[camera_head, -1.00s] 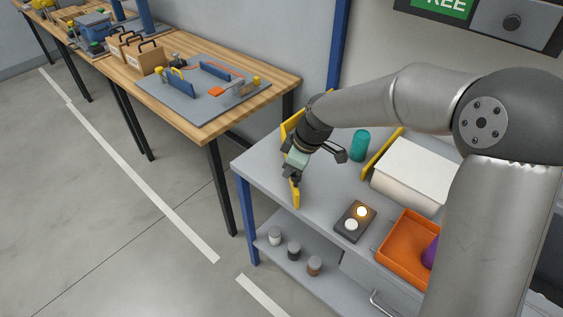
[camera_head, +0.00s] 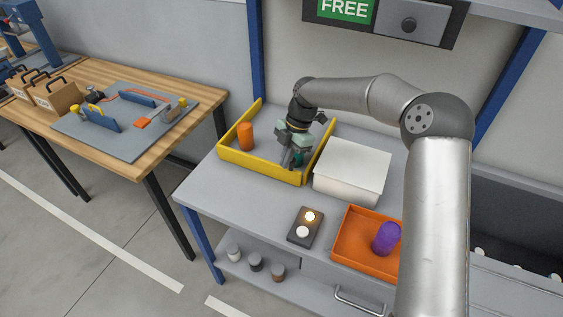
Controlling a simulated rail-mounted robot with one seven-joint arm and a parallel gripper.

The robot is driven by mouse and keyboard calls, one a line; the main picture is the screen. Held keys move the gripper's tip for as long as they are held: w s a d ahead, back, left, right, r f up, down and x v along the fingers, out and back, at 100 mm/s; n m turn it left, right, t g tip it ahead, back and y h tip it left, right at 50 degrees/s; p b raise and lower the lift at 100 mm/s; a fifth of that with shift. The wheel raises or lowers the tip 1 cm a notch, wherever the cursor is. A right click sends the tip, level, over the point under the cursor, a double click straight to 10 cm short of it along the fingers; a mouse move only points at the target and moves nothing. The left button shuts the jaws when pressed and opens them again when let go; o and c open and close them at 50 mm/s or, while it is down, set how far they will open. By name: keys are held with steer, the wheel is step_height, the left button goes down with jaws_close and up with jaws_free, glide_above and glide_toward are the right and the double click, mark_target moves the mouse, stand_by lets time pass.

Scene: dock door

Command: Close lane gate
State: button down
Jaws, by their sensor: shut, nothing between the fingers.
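The lane on the grey bench is bounded by low yellow walls. The yellow gate bar (camera_head: 258,168) lies across its front, and its right end is at or very near the front of the right yellow wall (camera_head: 320,146). I cannot tell if it is latched. My gripper (camera_head: 290,164) is shut and empty, pointing down close to the bar's right part; contact cannot be told. An orange cylinder (camera_head: 246,137) stands upright inside the lane at left. A teal cylinder (camera_head: 300,159) is mostly hidden behind my gripper.
A white box (camera_head: 351,172) stands right of the lane. In front are a dark button panel (camera_head: 306,228) with one lit button and an orange tray (camera_head: 353,248) holding a purple object (camera_head: 386,239). Bare bench top lies in front of the gate. A FREE sign (camera_head: 345,10) hangs above.

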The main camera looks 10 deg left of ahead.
steer(key=shift+w, duration=0.3)
steer(key=shift+w+d, duration=0.1)
steer(key=shift+d, duration=0.05)
